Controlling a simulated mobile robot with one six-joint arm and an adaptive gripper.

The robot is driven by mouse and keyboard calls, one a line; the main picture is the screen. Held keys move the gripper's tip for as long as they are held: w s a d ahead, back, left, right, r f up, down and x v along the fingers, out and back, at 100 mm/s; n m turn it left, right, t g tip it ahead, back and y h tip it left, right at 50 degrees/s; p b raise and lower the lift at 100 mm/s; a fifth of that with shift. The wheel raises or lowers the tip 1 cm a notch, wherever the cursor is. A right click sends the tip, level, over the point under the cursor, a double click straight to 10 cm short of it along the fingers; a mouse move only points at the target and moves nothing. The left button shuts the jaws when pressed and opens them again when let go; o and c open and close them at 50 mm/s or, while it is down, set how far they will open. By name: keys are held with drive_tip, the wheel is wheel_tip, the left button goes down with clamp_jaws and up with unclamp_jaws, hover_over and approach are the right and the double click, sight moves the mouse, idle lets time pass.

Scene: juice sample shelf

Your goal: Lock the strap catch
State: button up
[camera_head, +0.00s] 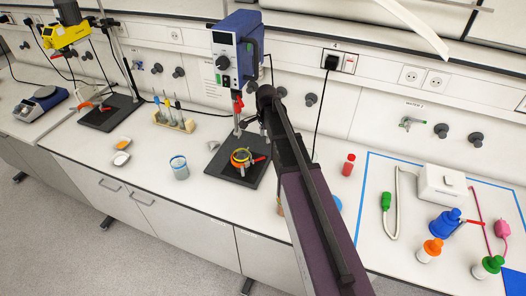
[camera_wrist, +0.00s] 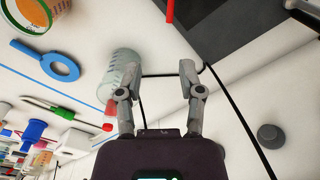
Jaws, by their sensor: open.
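I cannot make out a strap catch for certain. A yellow-orange ring-shaped holder (camera_head: 241,157) with red parts sits on a dark base plate (camera_head: 229,171) under the blue-and-white stirrer (camera_head: 236,50). The dark plate shows at the top of the wrist view (camera_wrist: 225,25), with a red rod end (camera_wrist: 170,10) beside it. My gripper (camera_wrist: 157,80) is open, and its two fingers stand apart with nothing between them. In the head view my arm reaches up to the right of the stirrer stand, and its fingers are hard to make out.
A clear beaker (camera_wrist: 123,68) lies close by the left finger in the wrist view. A blue ring (camera_wrist: 60,67) is farther left. A red-capped bottle (camera_head: 348,165) stands right of my arm. A black cable hangs behind my arm.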

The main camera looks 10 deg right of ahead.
sight(259, 159)
drive_tip(key=shift+w+r+m, duration=0.35)
drive_tip(key=shift+w+m, duration=0.25)
drive_tip(key=shift+w, duration=0.2)
drive_tip(key=shift+f, duration=0.15)
drive_tip(key=f+b, duration=1.3)
drive_tip(key=shift+w+f+b, duration=0.25)
drive_tip(key=shift+w+b, duration=0.05)
drive_tip(key=shift+w, duration=0.05)
idle(0.3)
clamp_jaws()
